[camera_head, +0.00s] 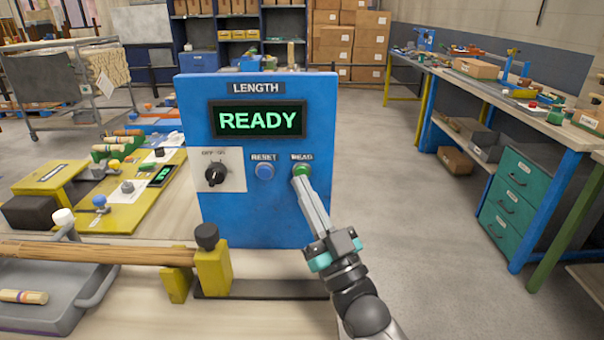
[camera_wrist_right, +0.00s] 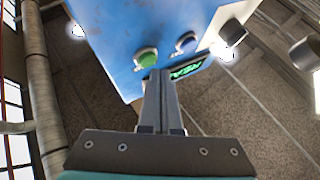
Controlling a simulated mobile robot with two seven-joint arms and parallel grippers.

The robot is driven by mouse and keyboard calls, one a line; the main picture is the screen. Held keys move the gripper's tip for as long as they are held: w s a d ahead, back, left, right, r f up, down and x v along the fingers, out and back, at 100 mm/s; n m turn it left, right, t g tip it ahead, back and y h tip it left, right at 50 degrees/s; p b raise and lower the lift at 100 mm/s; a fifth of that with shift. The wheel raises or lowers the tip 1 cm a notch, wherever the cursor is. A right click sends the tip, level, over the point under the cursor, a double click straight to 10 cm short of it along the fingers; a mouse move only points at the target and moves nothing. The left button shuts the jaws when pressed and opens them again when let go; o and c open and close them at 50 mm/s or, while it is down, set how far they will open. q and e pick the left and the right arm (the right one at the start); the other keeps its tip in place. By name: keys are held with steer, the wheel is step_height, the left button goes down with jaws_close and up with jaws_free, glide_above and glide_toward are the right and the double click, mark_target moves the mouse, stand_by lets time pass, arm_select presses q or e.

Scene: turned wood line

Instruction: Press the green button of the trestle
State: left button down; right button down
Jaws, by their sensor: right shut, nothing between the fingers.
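The blue box (camera_head: 265,215) labelled LENGTH stands upright behind the yellow trestle post (camera_head: 213,268). Its display (camera_head: 259,121) reads READY in green. The green button (camera_head: 303,168) under the label READ is at the box's right; it also shows in the right wrist view (camera_wrist_right: 146,57). My right gripper (camera_head: 300,184) is shut and empty, its fingertips at the lower edge of the green button in the head view. In the wrist view the fingertips (camera_wrist_right: 161,75) are just beside the button. I cannot tell whether they touch it. My left gripper is not in view.
A blue RESET button (camera_head: 264,171) is left of the green one, then a black rotary switch (camera_head: 215,174). A wooden rod (camera_head: 95,253) lies across at left. A grey tray (camera_head: 60,318) is below it. A workbench (camera_head: 480,80) stands at right beyond open floor.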

steer(key=shift+w, duration=0.3)
steer(key=shift+w, duration=0.35)
stand_by(0.5)
steer(key=shift+s, duration=0.1)
steer(key=shift+s+p, duration=0.4)
steer(key=shift+s, duration=0.35)
steer(key=s+p, duration=0.2)
steer(key=s, duration=0.3)
steer(key=shift+p, duration=0.4)
stand_by(0.5)
